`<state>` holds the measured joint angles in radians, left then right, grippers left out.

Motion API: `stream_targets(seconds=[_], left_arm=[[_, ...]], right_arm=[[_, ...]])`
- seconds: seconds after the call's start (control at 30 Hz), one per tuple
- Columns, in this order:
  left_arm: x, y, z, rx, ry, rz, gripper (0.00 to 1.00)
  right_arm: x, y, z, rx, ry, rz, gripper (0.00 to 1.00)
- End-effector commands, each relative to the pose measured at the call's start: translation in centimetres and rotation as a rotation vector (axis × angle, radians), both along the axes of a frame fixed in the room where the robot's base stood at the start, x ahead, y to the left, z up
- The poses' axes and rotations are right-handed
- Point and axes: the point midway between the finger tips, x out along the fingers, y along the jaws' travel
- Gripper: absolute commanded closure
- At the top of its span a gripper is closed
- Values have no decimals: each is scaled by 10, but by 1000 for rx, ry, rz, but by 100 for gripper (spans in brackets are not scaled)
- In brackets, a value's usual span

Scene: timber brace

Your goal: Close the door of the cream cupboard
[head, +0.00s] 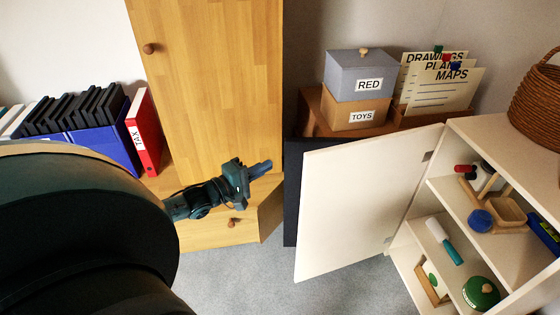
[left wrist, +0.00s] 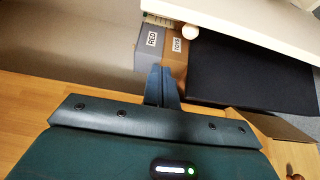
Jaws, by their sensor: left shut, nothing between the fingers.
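The cream cupboard (head: 468,128) stands at the right of the head view, with its shelves showing. Its cream door (head: 355,200) is wide open and swung out to the left; hinges show on its right edge. My left gripper (head: 262,170) is shut and empty, left of the door and apart from it, in front of the wooden cabinet. My right gripper is not in view.
A tall wooden cabinet (head: 215,80) with an open-looking lower drawer (head: 232,222) stands behind my left gripper. A dark panel (head: 291,190) stands behind the door. RED (head: 360,75) and TOYS (head: 355,112) boxes sit at the back. Grey carpet (head: 240,275) is clear below.

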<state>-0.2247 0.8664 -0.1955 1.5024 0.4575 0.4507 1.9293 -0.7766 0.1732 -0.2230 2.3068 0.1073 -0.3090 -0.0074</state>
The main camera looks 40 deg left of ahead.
Motion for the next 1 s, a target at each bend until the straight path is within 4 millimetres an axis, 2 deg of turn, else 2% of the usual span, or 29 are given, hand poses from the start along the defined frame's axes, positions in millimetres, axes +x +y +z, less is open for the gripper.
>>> stream_targets(seconds=[0.3, 0.57, 0.7, 1.0], left_arm=[[53, -14, -1, 2, -1, 1, 100], [87, -23, -1, 3, 0, 0, 100], [77, -39, 0, 0, 6, -2, 100], [65, -56, 0, 3, 3, -1, 100]], right_arm=[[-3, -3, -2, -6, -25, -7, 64], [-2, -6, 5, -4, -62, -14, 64], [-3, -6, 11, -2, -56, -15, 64], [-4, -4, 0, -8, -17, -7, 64]])
